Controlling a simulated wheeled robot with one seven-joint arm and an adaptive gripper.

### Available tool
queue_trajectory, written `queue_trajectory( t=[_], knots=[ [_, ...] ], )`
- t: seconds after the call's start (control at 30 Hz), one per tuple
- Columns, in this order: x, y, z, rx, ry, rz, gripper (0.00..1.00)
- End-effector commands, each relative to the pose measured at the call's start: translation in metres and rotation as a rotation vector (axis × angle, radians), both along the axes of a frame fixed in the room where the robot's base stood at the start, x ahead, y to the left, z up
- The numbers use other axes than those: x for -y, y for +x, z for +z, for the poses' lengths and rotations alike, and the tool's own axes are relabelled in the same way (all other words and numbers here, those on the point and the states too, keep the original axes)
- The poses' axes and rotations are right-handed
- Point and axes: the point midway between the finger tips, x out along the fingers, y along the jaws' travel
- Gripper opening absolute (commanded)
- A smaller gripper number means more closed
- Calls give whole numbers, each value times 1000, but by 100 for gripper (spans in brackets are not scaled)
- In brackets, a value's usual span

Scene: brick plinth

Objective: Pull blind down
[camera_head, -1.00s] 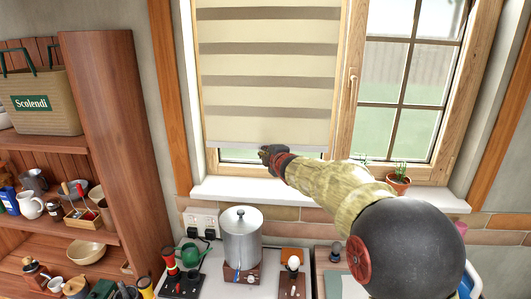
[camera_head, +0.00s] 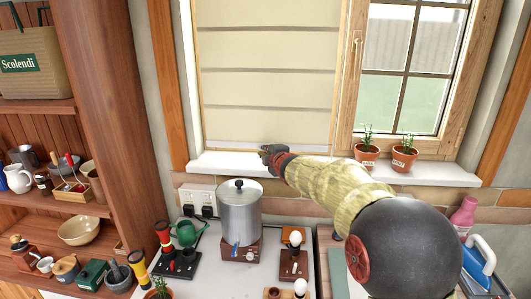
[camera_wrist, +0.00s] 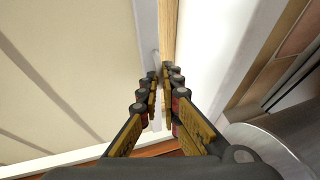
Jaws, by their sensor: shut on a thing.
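The cream blind (camera_head: 268,75) hangs over the left window pane and reaches down close to the white sill. Its pale bottom bar (camera_head: 232,147) runs just above the sill. My gripper (camera_head: 270,152) is at the right part of this bar. In the wrist view my gripper (camera_wrist: 164,76) has its fingers close together around the pale bar (camera_wrist: 156,45), with the blind's cloth (camera_wrist: 70,60) to the left. The exact contact is partly hidden by the fingers.
The white sill (camera_head: 225,164) lies just below. Two potted plants stand on it, at the right (camera_head: 404,157) and beside my arm (camera_head: 367,155). A wooden shelf (camera_head: 105,110) is on the left.

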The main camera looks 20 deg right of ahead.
Motion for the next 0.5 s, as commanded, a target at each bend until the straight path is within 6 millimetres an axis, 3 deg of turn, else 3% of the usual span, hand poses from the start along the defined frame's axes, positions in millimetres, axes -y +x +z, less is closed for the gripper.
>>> queue_trajectory(
  t=[0.23, 0.27, 0.5],
  knots=[
    [0, 0, 0, -1, -1, 0, 0],
    [0, 0, 0, -1, -1, 0, 7],
    [0, 0, 0, -1, 0, 0, 21]
  ],
)
